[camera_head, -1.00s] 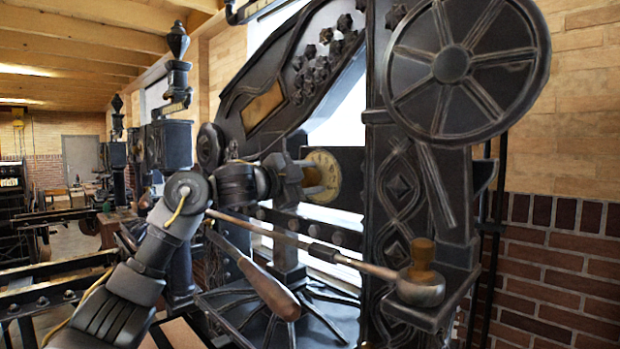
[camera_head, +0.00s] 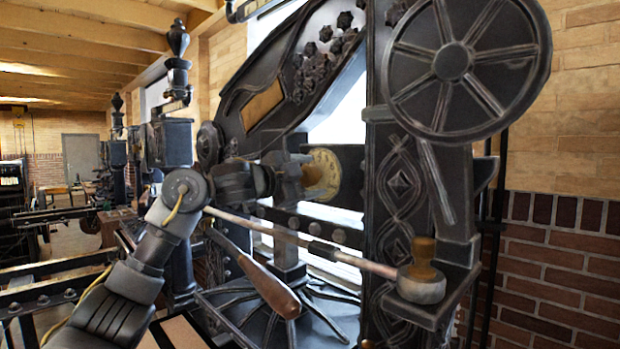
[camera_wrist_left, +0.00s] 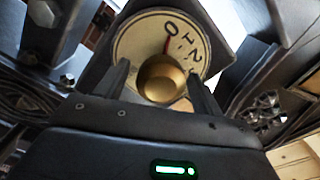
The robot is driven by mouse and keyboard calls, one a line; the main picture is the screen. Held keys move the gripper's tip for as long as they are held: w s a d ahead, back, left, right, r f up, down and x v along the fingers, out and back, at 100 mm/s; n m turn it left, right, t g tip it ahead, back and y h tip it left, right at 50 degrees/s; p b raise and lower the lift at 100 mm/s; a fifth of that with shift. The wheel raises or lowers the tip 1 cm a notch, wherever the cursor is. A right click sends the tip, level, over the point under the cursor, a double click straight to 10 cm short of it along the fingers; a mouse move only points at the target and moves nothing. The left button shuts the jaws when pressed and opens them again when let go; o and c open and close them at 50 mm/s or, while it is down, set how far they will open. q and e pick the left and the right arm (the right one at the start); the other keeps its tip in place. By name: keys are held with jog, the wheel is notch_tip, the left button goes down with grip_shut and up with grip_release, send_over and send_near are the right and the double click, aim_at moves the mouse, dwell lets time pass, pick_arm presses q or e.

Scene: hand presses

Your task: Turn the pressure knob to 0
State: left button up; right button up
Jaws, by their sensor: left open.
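The round brass pressure knob (camera_wrist_left: 162,78) sits at the centre of a cream dial (camera_wrist_left: 140,40) with dark numerals in the left wrist view. A red pointer line runs from the knob up to just below the 0. In the head view the knob (camera_head: 312,175) and dial (camera_head: 327,165) are on the press's dark crossbar, partly hidden by my gripper. My left gripper (camera_wrist_left: 158,74) is open, with one finger on each side of the knob; contact is not clear. It also shows in the head view (camera_head: 298,178). My right gripper is out of view.
A long rod (camera_head: 290,236) ending in a knobbed weight (camera_head: 421,283) crosses below my arm. A wooden handle (camera_head: 268,286) slants beneath it. The press's ornate upright (camera_head: 398,190) and large wheel (camera_head: 455,62) stand to the right.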

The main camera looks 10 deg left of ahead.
pick_arm(q)
jog(key=b+v, duration=0.4)
jog(key=v, duration=0.6)
jog(key=shift+s+a, duration=0.2)
